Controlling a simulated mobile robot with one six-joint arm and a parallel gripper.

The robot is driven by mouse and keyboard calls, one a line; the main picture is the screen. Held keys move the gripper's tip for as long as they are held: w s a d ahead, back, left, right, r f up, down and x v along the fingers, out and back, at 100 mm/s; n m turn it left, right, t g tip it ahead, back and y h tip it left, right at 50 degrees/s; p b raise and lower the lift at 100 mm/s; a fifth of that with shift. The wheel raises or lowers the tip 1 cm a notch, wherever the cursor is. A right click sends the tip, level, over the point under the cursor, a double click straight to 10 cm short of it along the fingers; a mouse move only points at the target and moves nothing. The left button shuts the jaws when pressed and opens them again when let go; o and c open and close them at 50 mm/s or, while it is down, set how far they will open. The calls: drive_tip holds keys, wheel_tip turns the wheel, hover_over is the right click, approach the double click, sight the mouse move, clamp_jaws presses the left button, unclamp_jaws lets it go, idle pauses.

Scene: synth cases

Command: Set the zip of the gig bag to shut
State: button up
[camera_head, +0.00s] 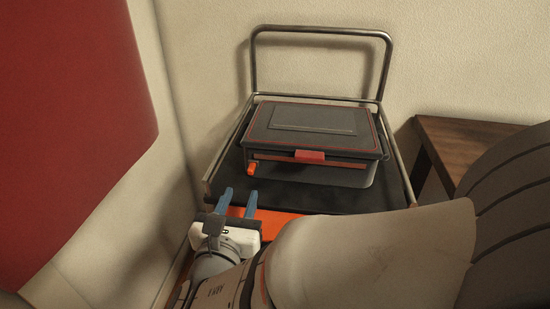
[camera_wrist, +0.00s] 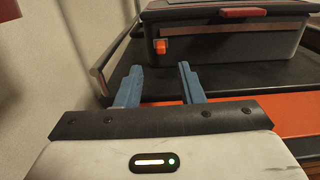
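The gig bag (camera_head: 315,130) is a dark grey, box-like case with red edging, lying flat on a cart. A reddish-brown strip (camera_head: 275,159), apparently the zip, runs along its front side. An orange pull (camera_head: 251,169) sits at the strip's left end; it also shows in the wrist view (camera_wrist: 161,47). I cannot tell from the strip alone whether the zip is open. A red handle (camera_head: 310,156) is at the front middle. My gripper (camera_head: 238,196) has two blue fingers, apart and empty. It is in front of the bag's left corner, short of the pull, as the wrist view shows (camera_wrist: 160,74).
The cart has a black deck (camera_head: 350,200), an orange front edge (camera_head: 290,211) and a metal push rail (camera_head: 320,30) at the back. A wall and red panel (camera_head: 70,110) stand left. A wooden table (camera_head: 450,140) is on the right.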

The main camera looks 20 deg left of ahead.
sight(250, 173)
drive_tip(key=w, duration=0.2)
drive_tip(key=w+b, duration=0.1)
drive_tip(key=w, duration=0.4)
drive_tip(key=shift+w+a+b, duration=0.2)
drive_tip(key=shift+a+b, duration=0.15)
drive_tip(key=shift+a, duration=0.05)
drive_tip(key=shift+c, duration=0.5)
clamp_jaws()
